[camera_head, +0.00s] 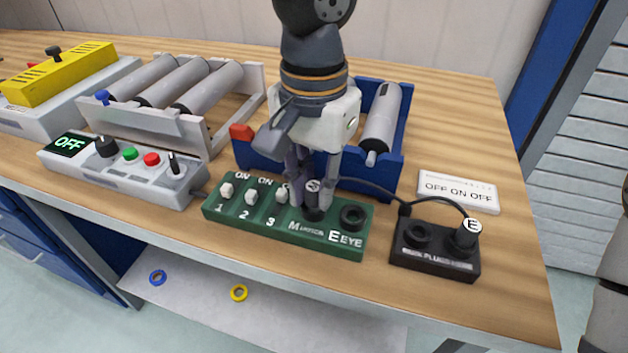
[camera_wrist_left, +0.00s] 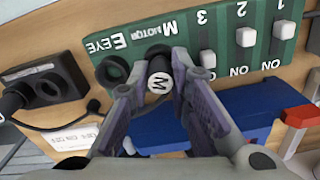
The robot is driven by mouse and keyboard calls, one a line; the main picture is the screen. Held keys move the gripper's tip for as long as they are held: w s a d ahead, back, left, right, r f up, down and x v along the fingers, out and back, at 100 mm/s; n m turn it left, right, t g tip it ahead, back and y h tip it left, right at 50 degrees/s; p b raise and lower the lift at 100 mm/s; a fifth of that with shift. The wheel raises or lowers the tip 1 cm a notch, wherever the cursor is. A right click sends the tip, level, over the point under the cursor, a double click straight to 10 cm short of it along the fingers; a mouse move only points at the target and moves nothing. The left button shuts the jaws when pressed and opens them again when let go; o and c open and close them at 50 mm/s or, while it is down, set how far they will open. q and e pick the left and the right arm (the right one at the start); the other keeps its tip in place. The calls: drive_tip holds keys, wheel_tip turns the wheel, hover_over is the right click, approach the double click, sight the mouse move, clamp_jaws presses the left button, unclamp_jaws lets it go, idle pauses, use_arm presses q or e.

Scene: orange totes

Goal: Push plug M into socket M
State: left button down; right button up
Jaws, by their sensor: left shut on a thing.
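My left gripper (camera_head: 313,198) points down over the green panel (camera_head: 235,214) and is shut on plug M (camera_head: 313,186), a black plug with a white cap marked M. Plug M also shows in the left wrist view (camera_wrist_left: 159,86), between the two fingers. Socket M (camera_wrist_left: 158,54), a dark ring beside the word MOTOR, lies directly beyond the plug and is partly hidden. Plug M looks upright and lined up with it, but I cannot tell how deep it sits. My right gripper is not in view.
The open socket E (camera_head: 352,217) is right of plug M. Several white switches (camera_head: 251,197) stand left. A black plug holder (camera_head: 435,260) holds plug E (camera_head: 468,234). A blue roller crate (camera_head: 398,137) is close behind the gripper. A white card (camera_head: 459,192) reads OFF ON OFF.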

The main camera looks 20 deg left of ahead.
use_arm(q)
drive_tip(key=shift+f, duration=0.15)
drive_tip(key=c, duration=1.4)
unclamp_jaws()
wheel_tip(320, 180, up, 12)
